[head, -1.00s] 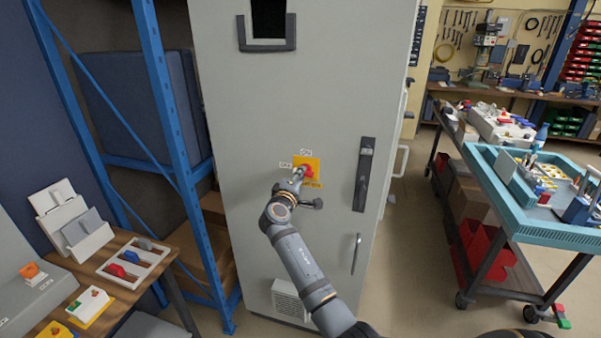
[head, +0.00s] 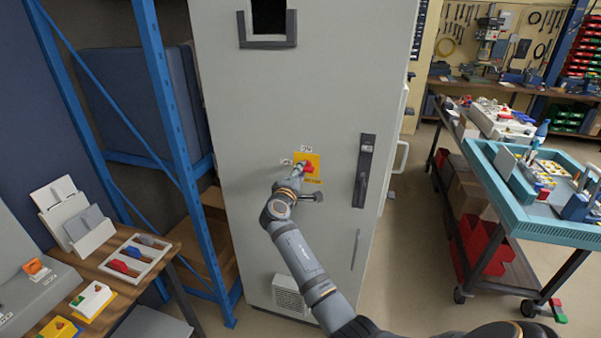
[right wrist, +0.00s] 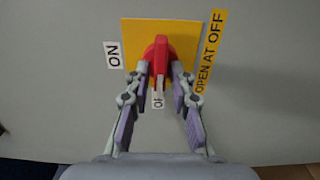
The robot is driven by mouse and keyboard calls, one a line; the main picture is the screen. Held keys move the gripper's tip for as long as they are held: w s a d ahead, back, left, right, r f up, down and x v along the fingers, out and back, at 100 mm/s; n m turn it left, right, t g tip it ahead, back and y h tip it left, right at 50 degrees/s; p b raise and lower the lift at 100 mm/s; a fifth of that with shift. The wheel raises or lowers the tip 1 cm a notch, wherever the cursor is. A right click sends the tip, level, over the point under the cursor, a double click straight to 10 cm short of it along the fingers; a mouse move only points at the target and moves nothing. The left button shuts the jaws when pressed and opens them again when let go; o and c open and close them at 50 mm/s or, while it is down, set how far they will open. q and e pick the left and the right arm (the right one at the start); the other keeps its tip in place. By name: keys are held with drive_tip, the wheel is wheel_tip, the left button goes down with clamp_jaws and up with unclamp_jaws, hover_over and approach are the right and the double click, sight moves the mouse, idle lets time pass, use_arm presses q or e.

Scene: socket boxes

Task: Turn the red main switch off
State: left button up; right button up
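The red main switch (head: 308,168) sits on a yellow plate (head: 316,159) on the front of a tall grey cabinet (head: 250,110). In the right wrist view its red handle (right wrist: 160,60) points down the picture, toward a partly covered OFF label (right wrist: 157,100). The ON label (right wrist: 113,55) is at the left, square to the handle. My right gripper (head: 298,172) is in front of the switch. In the wrist view its two fingers (right wrist: 160,72) stand apart, one on each side of the handle, with a slim gap on both sides. My left gripper is out of view.
A dark cabinet door handle (head: 364,172) is right of the switch. A blue shelf post (head: 170,120) stands at the left, with a bench of small switch boxes (head: 125,262) before it. A cart with a teal tray (head: 545,232) stands at the right, with floor between.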

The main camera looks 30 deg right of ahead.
drive_tip(key=shift+o, duration=0.5)
drive_tip(key=v, duration=0.7)
drive_tip(key=shift+s+a, duration=0.15)
drive_tip(key=shift+a, duration=0.05)
